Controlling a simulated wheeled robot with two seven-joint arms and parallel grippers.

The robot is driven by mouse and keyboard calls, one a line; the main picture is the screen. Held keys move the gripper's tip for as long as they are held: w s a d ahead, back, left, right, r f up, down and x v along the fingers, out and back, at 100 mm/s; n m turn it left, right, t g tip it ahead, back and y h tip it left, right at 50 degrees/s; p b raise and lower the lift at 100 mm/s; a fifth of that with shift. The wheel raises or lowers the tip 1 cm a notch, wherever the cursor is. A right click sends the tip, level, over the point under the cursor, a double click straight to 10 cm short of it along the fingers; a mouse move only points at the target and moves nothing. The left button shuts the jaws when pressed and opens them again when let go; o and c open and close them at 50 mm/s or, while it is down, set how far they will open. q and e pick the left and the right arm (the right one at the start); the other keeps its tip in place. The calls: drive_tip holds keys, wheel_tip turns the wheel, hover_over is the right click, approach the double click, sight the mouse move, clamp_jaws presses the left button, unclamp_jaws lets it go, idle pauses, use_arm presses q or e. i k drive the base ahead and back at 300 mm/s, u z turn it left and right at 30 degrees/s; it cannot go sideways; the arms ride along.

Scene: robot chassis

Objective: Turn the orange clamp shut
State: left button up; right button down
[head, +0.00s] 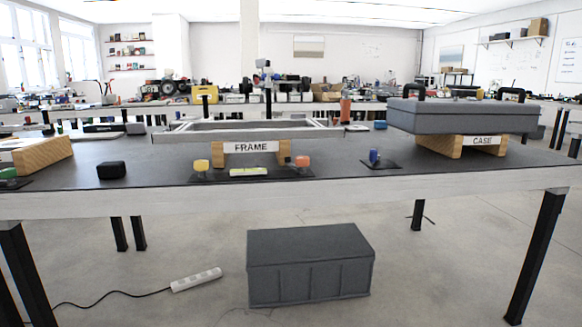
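The orange clamp (302,162) stands at the front of the table, just right of the wooden block labelled FRAME. It is small in the head view, and I cannot tell whether it is open or shut. A similar yellow piece (201,165) stands left of the block, and a blue piece (375,156) stands on a dark plate further right. Neither of my grippers shows in the head view.
A grey frame (200,137) rests on the block labelled FRAME (251,147). A grey case (460,117) sits on wooden supports at the right. A small black box (111,170) lies left. A dark crate (310,265) and power strip (196,280) are on the floor.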

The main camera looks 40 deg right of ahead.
sight(301, 162)
drive_tip(key=k, duration=0.9)
drive_tip(key=z, duration=1.3)
drive_tip(key=i, duration=1.15)
drive_tip(key=u, duration=0.25)
